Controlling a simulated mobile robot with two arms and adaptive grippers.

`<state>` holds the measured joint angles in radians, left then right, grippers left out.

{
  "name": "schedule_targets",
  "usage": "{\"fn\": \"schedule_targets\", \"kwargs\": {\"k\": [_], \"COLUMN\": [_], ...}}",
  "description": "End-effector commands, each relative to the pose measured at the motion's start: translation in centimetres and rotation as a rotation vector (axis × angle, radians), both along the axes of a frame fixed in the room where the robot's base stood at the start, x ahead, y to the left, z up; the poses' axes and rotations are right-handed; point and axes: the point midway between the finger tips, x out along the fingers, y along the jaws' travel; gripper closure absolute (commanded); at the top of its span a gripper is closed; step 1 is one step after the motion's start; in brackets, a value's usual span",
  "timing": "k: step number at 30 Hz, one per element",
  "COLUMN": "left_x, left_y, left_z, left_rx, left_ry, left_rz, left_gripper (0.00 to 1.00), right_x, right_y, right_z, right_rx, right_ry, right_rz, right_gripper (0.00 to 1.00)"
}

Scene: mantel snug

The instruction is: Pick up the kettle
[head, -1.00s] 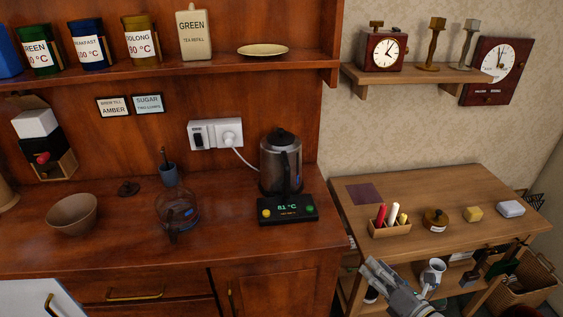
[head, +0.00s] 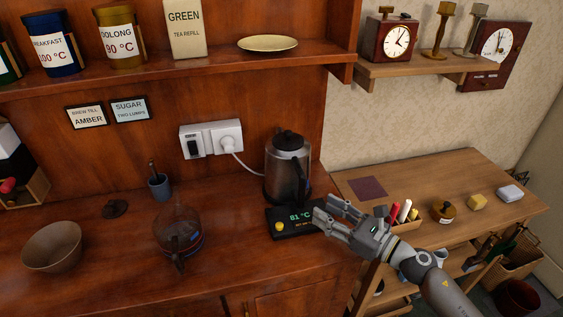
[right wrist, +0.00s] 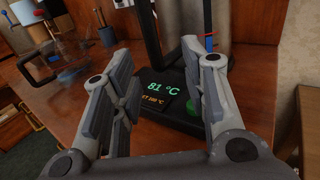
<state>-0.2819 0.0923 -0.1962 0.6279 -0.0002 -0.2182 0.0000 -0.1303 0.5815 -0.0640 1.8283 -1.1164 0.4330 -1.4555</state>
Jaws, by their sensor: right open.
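The kettle (head: 286,168), glass and dark metal with a black lid and handle, stands upright on its black base (head: 287,220), whose green display reads 81 °C. My right gripper (head: 324,215) is open and empty, in front of the base's right side and below the kettle handle. In the right wrist view the base display (right wrist: 158,90) shows between the open fingers, with the black handle (right wrist: 150,40) beyond them. The gripper hides the right end of the base in the head view. My left gripper is not in view.
A glass teapot (head: 178,238) stands left of the base, with a brown bowl (head: 52,247) farther left. A cable runs from the wall socket (head: 211,138) behind the kettle. A side table (head: 470,180) at right holds candles and small items. Counter front is clear.

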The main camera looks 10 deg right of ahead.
Motion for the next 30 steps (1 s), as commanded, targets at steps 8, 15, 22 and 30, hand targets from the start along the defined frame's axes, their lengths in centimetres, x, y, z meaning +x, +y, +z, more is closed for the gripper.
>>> {"fn": "schedule_targets", "kwargs": {"k": [8, 15, 22, 30], "left_x": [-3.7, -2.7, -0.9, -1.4], "left_y": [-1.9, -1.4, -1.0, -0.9], "left_z": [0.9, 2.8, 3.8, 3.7], "left_rx": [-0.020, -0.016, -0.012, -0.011], "left_ry": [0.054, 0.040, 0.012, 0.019], "left_rz": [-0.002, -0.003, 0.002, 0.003], "left_gripper": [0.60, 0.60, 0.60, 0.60], "right_x": [2.6, 4.1, 6.2, 6.5], "right_y": [1.9, 3.7, 5.5, 5.7], "right_z": [0.2, 1.2, 1.0, 0.8], "right_rx": [0.001, 0.004, 0.002, 0.002], "right_ry": [0.000, 0.001, 0.002, 0.001], "right_rz": [0.000, 0.000, -0.001, 0.000], "right_gripper": [0.59, 0.59, 0.59, 0.59]}}
